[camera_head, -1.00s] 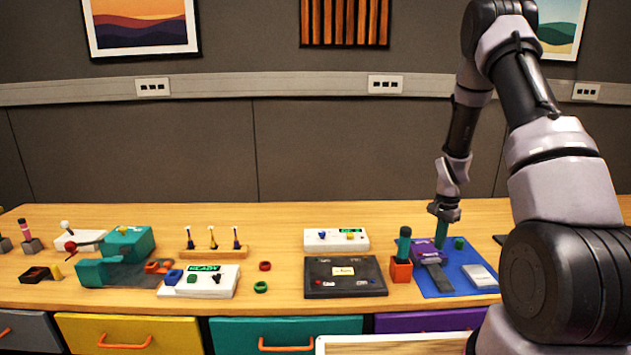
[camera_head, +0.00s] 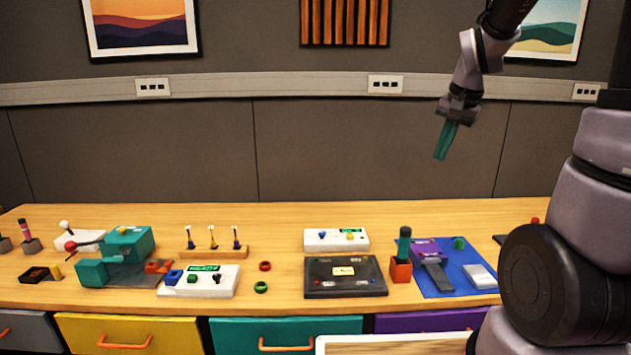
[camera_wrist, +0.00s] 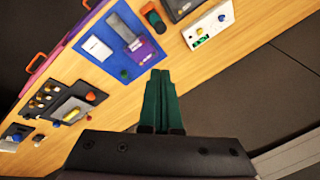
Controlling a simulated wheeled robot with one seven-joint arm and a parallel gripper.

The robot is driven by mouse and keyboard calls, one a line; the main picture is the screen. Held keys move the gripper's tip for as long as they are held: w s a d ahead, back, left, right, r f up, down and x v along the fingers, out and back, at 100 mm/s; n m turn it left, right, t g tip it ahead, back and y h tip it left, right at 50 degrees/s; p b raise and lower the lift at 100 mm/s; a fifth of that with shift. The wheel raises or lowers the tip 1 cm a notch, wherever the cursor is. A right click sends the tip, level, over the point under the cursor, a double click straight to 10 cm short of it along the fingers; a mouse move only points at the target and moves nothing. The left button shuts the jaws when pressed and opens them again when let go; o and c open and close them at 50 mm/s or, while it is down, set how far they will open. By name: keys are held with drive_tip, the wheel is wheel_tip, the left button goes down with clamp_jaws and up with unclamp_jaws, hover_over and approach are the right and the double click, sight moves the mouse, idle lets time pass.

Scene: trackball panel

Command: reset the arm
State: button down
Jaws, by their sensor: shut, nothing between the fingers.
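My gripper (camera_head: 446,140) is raised high above the back of the table, in front of the grey wall panel. Its teal fingers are together and hold nothing. In the wrist view my gripper (camera_wrist: 159,88) points toward the table, with the fingers side by side and the blue mat (camera_wrist: 108,65) beyond them. The blue mat also shows in the head view (camera_head: 447,281), below my gripper and clear of it.
On the table (camera_head: 285,215) stand a black panel (camera_head: 320,284), a white panel (camera_head: 318,245), a teal-handled tool in an orange block (camera_head: 400,272), and a purple device (camera_head: 428,249) on the mat. Several other panels are at left. The air around my gripper is clear.

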drive_tip(key=s+a+r+n+t, duration=0.1)
drive_tip(key=s+a+r, duration=0.1)
drive_tip(key=s+r, duration=0.3)
drive_tip(key=s+a+r+n+t+y, duration=0.1)
drive_tip(key=s+a+r+n+t, duration=0.1)
drive_tip(key=s, duration=1)
wheel_tip(320, 180, up, 3)
drive_tip(key=shift+a+f+n, duration=0.1)
drive_tip(key=shift+a+n, duration=0.2)
drive_tip(key=shift+a, duration=0.2)
idle(0.8)
